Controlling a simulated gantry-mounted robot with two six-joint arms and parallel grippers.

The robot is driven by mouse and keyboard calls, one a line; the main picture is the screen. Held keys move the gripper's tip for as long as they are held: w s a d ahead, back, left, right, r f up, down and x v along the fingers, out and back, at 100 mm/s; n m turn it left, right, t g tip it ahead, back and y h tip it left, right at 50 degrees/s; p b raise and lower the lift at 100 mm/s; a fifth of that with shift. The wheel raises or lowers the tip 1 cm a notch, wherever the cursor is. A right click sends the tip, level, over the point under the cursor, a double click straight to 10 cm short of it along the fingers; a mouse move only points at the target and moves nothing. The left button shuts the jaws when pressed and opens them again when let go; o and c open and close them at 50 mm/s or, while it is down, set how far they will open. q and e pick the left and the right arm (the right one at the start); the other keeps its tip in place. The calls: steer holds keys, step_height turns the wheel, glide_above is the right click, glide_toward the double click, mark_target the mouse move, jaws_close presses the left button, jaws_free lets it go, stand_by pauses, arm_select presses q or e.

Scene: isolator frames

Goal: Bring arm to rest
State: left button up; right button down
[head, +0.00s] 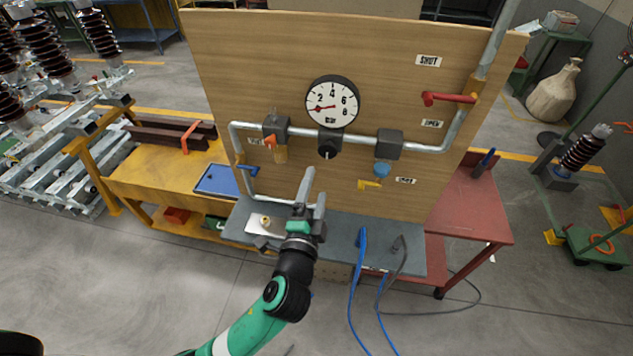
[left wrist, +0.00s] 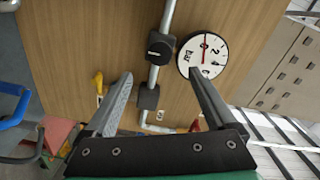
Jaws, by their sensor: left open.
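My left arm comes in from the bottom of the head view, green and black. My left gripper (head: 310,190) is open and empty in front of the wooden panel (head: 250,60). In the left wrist view the open left gripper (left wrist: 160,95) has its two fingers well apart, with the panel and pipe behind and nothing between them held. The right gripper is not in view.
The panel carries a round gauge (head: 332,102), a red lever (head: 447,98), a blue knob (head: 382,168) and grey pipes. A grey shelf (head: 340,232) is below, with blue hoses (head: 362,245). A yellow bench (head: 150,170) stands left, a red table (head: 470,205) right.

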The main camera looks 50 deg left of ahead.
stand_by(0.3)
arm_select(q)
steer(key=w+d+r+n+t+h, duration=0.1)
steer(key=w+d+r+n+t, duration=0.15)
steer(key=r, duration=1.15)
steer(key=w+d+r+n+t, duration=0.1)
steer(key=d+r+n+t, duration=0.25)
steer(key=r, duration=1.05)
steer(key=s+d+r+m+t+h, duration=0.1)
steer(key=s+d+r+t+h, duration=0.35)
steer(key=r+h, duration=0.25)
steer(key=s+d+r+t+h, duration=0.4)
steer(key=d+r+h, duration=0.2)
steer(key=r, duration=0.1)
step_height(320, 180, up, 17)
steer(key=p, duration=1.7)
steer(key=shift+w+a+p, duration=0.3)
steer(key=shift+w+a, duration=0.05)
steer(key=shift+w, duration=0.1)
steer(key=shift+g, duration=0.25)
steer(key=shift+c, duration=0.2)
